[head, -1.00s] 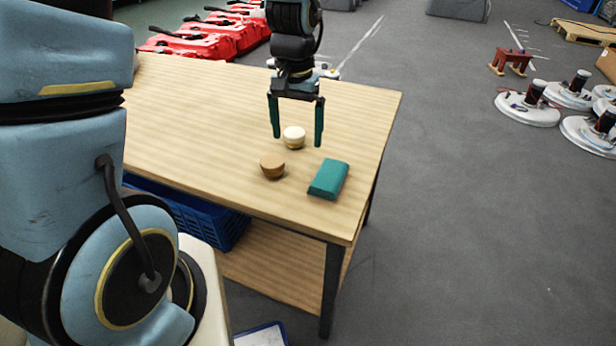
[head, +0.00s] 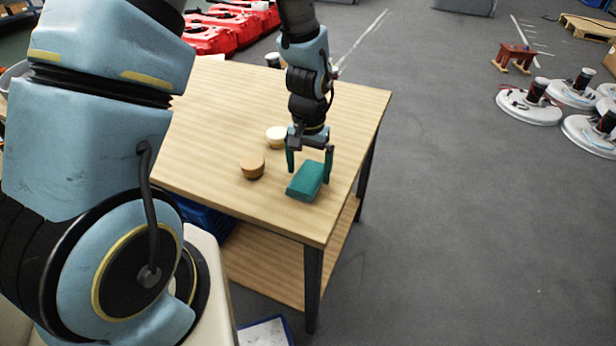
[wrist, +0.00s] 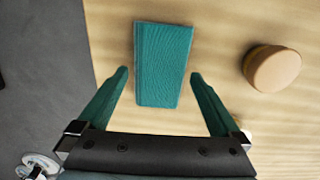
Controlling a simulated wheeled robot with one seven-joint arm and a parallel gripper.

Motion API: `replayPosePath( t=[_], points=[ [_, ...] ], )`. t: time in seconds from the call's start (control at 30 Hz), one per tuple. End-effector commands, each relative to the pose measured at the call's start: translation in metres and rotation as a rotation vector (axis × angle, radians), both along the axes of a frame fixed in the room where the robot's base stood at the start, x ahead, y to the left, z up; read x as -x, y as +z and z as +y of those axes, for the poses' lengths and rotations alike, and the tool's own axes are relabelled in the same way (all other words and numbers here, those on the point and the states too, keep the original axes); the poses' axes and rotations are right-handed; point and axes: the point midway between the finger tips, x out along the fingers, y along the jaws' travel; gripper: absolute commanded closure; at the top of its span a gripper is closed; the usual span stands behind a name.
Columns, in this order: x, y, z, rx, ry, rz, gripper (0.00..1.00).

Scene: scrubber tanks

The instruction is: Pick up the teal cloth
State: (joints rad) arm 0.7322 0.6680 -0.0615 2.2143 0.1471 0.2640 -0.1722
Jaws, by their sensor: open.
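The teal cloth (head: 304,182) is a folded block lying on the wooden table near its front right corner. It also shows in the wrist view (wrist: 162,62), upper middle, lying lengthwise between and beyond the fingertips. My gripper (head: 309,174) is open and empty, with its two teal fingers pointing down over the far end of the cloth in the head view. In the wrist view the fingertips (wrist: 159,74) lie on either side of the cloth's near end, with a gap on each side. Their exact height above the table is hard to tell.
A brown round object (head: 252,168) stands on the table left of the cloth, and a cream one (head: 276,136) stands behind it. A blue crate (head: 205,222) sits on the shelf below. The table's right edge is close to the cloth.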

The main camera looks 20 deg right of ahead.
Motion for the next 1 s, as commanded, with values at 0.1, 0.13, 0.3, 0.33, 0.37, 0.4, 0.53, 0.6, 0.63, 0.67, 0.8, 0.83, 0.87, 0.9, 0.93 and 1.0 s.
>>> replayPosePath(
  t=[0.1, 0.13, 0.3, 0.33, 0.37, 0.4, 0.53, 0.6, 0.63, 0.67, 0.8, 0.83, 0.87, 0.9, 0.93, 1.0],
  points=[
    [-0.0002, -0.0041, -0.0002, 0.001, 0.000, -0.001, 0.00],
    [-0.0004, -0.0044, -0.0002, 0.001, 0.000, -0.001, 0.00],
    [-0.0004, -0.0043, -0.0002, 0.001, 0.000, -0.001, 0.01],
    [-0.0004, -0.0043, -0.0002, 0.001, 0.000, -0.001, 0.05],
    [-0.0004, -0.0043, -0.0002, 0.001, 0.000, -0.001, 0.08],
    [-0.0004, -0.0042, -0.0002, 0.001, 0.000, -0.001, 0.12],
    [-0.0003, -0.0042, -0.0001, 0.001, 0.000, -0.001, 0.27],
    [-0.0004, -0.0041, -0.0001, 0.001, 0.000, -0.001, 0.35],
    [-0.0004, -0.0041, -0.0001, 0.001, 0.000, -0.001, 0.38],
    [-0.0004, -0.0041, -0.0001, 0.001, 0.000, -0.001, 0.42],
    [-0.0004, -0.0041, -0.0001, 0.001, 0.000, -0.001, 0.57],
    [-0.0004, -0.0040, -0.0001, 0.001, 0.000, -0.001, 0.61],
    [-0.0004, -0.0040, -0.0001, 0.001, 0.000, -0.001, 0.64],
    [-0.0004, -0.0040, -0.0001, 0.001, 0.000, -0.001, 0.67],
    [-0.0004, -0.0040, -0.0001, 0.001, 0.000, -0.001, 0.67],
    [-0.0004, -0.0040, -0.0001, 0.001, 0.000, -0.001, 0.67]
  ],
)
